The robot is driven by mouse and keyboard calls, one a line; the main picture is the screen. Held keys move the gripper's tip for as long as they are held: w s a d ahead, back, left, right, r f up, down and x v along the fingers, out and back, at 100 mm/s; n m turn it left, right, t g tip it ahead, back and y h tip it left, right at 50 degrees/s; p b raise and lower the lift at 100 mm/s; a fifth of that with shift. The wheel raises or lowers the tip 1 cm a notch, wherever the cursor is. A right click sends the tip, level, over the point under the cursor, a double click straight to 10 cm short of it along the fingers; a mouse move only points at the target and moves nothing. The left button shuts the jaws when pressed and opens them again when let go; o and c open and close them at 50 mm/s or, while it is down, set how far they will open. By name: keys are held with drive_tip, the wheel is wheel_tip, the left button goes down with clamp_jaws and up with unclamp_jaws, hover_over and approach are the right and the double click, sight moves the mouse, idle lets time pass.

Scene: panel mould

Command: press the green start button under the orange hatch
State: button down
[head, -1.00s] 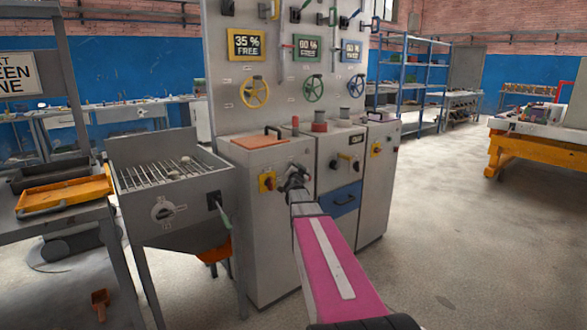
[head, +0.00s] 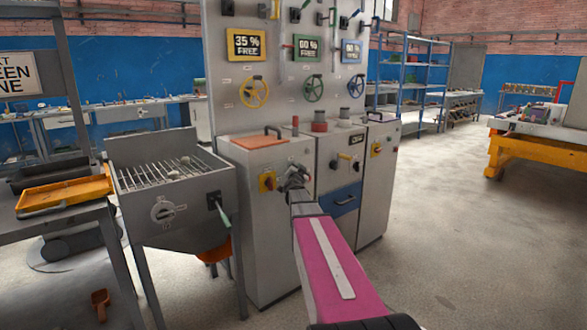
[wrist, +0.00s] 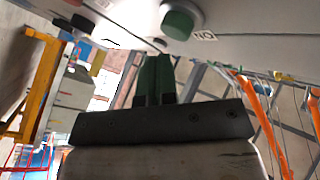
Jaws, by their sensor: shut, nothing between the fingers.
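In the wrist view, the fingers of my gripper (wrist: 158,60) are shut together and empty. Just beyond their tips, a green round button or knob (wrist: 178,24) in a grey collar sits on a pale panel beside a "NO" label. I cannot tell whether it is the start button.
A grey grill-topped bin (head: 178,210) stands to the left. The tall panel (head: 235,95) with handwheels rises behind. Open floor (head: 440,240) lies to the right.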

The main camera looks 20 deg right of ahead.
idle(0.4)
drive_tip(key=shift+w+a, duration=0.15)
drive_tip(key=shift+w, duration=0.25)
drive_tip(key=shift+w+a, duration=0.15)
drive_tip(key=shift+w, duration=0.3)
idle(0.8)
drive_tip(key=shift+s+d, duration=0.3)
drive_tip(key=shift+s, duration=0.55)
drive_tip(key=s, duration=0.1)
drive_tip(key=s+d, duration=0.1)
drive_tip(key=s, duration=0.2)
drive_tip(key=shift+s+d, duration=0.35)
idle(0.9)
